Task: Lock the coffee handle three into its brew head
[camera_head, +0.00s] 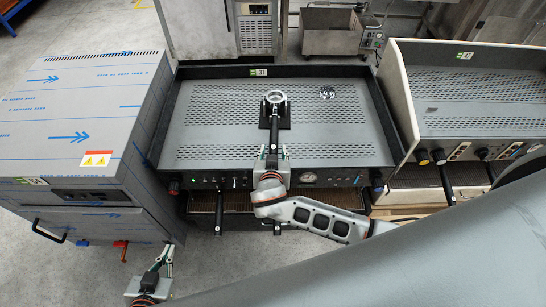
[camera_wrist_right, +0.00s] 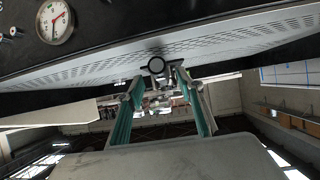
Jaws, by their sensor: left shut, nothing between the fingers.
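A coffee handle with a shiny round metal ring (camera_head: 276,97) and a black grip shows over the top of the middle espresso machine (camera_head: 220,120), its grip pointing toward me. A dark block (camera_head: 283,122) shows under its neck. My right gripper (camera_head: 273,153) has its fingers either side of the grip's near end. In the right wrist view a dark round end with a pale rim (camera_wrist_right: 156,65) shows between the fingertips; contact is unclear. My left gripper (camera_head: 163,255) is shut and empty, low at the left. The brew heads are hidden below the machine's front edge.
Black handles (camera_head: 218,212) stick out below the machine front. A pressure gauge (camera_head: 309,177) and knobs line its panel. A wrapped steel unit (camera_head: 80,110) stands at left, another espresso machine (camera_head: 470,100) at right. My arm covers the lower right. Floor is open at lower left.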

